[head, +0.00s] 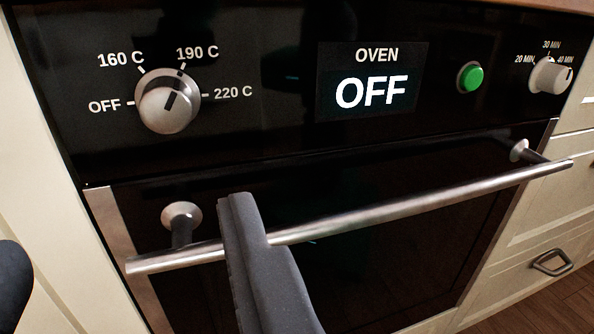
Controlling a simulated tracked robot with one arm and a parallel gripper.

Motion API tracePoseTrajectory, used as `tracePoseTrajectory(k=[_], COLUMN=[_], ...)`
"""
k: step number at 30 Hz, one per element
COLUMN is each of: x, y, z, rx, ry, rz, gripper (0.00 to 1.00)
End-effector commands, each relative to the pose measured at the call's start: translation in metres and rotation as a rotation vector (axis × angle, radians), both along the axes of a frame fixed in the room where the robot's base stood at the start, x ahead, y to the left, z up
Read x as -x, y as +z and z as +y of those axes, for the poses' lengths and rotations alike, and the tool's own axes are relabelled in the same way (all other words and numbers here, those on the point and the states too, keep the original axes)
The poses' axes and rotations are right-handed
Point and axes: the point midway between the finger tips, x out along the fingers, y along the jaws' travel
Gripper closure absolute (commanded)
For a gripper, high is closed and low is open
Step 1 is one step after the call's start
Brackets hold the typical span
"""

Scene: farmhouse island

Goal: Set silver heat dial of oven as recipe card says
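The silver heat dial (167,108) is on the left of the black oven panel. Its marks read OFF, 160 C, 190 C and 220 C, and its dark pointer line slants up and right, towards 190 C. The oven display (371,80) reads OFF. My gripper (122,240) is open: one grey finger stands in front of the door handle, and part of the other dark finger shows at the left edge. Both are below the dial, with nothing seen between them. The recipe card is not in view.
A green button (470,77) is right of the display. A pale timer dial (549,76) marked 20, 30 and 40 MIN is at the far right, its pointer near 40 MIN. The metal door handle (400,208) juts out below the panel. Cream cabinets (545,210) flank the oven.

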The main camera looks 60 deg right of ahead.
Motion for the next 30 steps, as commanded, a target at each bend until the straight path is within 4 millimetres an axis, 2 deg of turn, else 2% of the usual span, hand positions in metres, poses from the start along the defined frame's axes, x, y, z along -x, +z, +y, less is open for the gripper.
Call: tracePoseTrajectory(k=[5, 21, 30], x=[0.0, -0.076, -0.103], y=[-0.005, -0.006, -0.005], z=[-0.006, -0.06, -0.079], rx=[0.023, 0.018, 0.018], ry=[-0.015, -0.012, -0.01], rz=[0.006, 0.005, 0.007], gripper=[0.48, 0.48, 0.48])
